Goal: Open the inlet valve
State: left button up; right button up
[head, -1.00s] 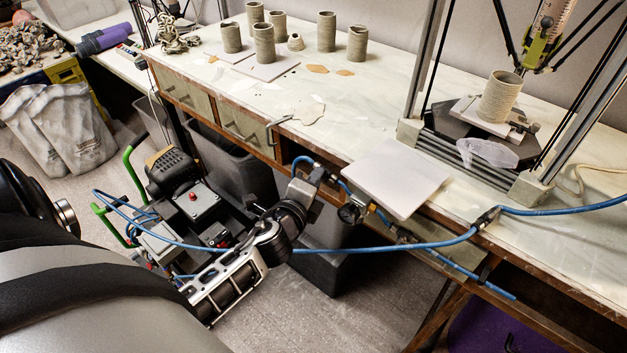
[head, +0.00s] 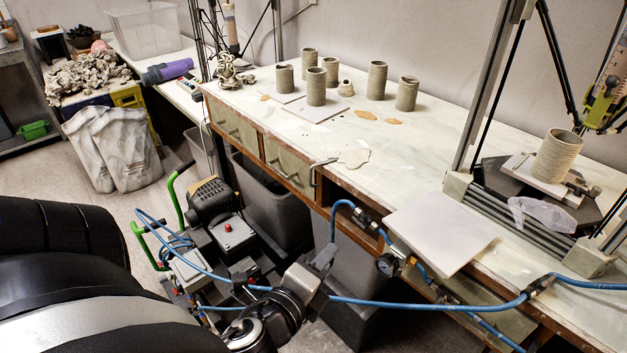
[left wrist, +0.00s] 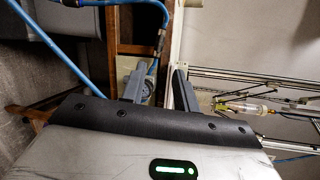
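The inlet line is a blue hose with a metal valve fitting (head: 367,220) at the bench's front edge. A round pressure gauge (head: 388,264) hangs below it to the right. My left gripper (head: 326,258) is left of and below the fitting, apart from it. In the left wrist view the two grey fingers of my left gripper (left wrist: 159,88) stand apart with nothing held. The hose fitting (left wrist: 157,45) shows beyond them, and the gauge is partly hidden by the left finger. The valve handle's position cannot be made out. My right gripper is not in view.
A pale square board (head: 440,228) overhangs the bench edge right of the fitting. The blue hose (head: 430,304) crosses in front of the bench. A compressor (head: 215,215) with green handles stands on the floor at left. Clay cylinders (head: 316,88) stand on the bench.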

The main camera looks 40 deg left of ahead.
pick_arm(q)
jog(key=v, duration=0.3)
jog(key=shift+b, duration=0.35)
